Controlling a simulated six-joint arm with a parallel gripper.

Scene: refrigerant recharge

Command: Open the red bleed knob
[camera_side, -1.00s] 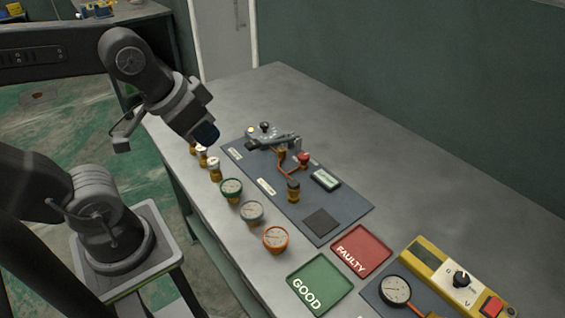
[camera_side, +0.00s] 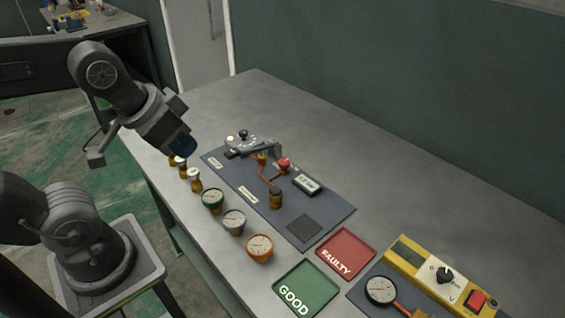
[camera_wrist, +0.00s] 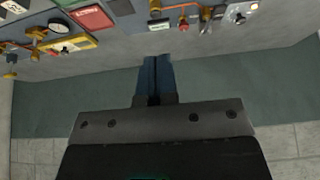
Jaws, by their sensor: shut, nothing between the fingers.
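The red bleed knob (camera_side: 284,163) sits on the dark blue-grey panel (camera_side: 325,216) on the bench, at the end of a copper pipe and beside a small digital display (camera_side: 307,184). In the wrist view a red knob-like spot (camera_wrist: 183,22) shows near the top edge, small and apart from the fingers. My gripper (camera_side: 186,148) is in the air to the left of the panel, above the row of small bottles, clear of the knob. In the wrist view its blue fingers (camera_wrist: 155,66) are together with nothing between them. Whether the knob is turned cannot be told.
A grey lever-like fitting (camera_side: 255,144) stands by the knob. A red FAULTY tray (camera_side: 345,251), a green GOOD tray (camera_side: 306,287) and a yellow instrument (camera_side: 440,275) lie nearer the camera. The bench behind the panel is clear.

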